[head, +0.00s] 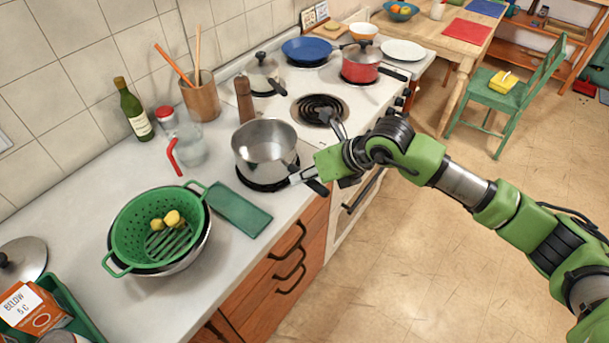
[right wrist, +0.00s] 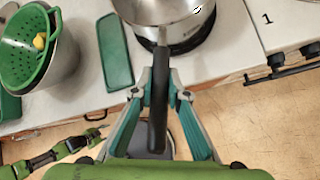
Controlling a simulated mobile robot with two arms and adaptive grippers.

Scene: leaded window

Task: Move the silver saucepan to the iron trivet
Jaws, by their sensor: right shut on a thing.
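The silver saucepan (head: 264,146) is upright at the counter's front edge, just left of the stove, and also shows in the right wrist view (right wrist: 165,10). A dark round piece, seemingly the iron trivet (head: 266,186), shows directly under it and in the right wrist view (right wrist: 190,43). I cannot tell whether the pan rests on it or is just above. My right gripper (right wrist: 159,95) is shut on the saucepan's black handle (right wrist: 158,115), at the counter's front side. My left gripper (right wrist: 95,124) shows small at the lower left of the right wrist view, below the counter edge.
A green board (head: 240,209) and a green colander (head: 135,250) with yellow items lie left of the pan. A glass jug (head: 188,150) and pepper mill (head: 244,99) stand behind. The stove has an empty coil burner (head: 319,109) and a red pot (head: 359,68).

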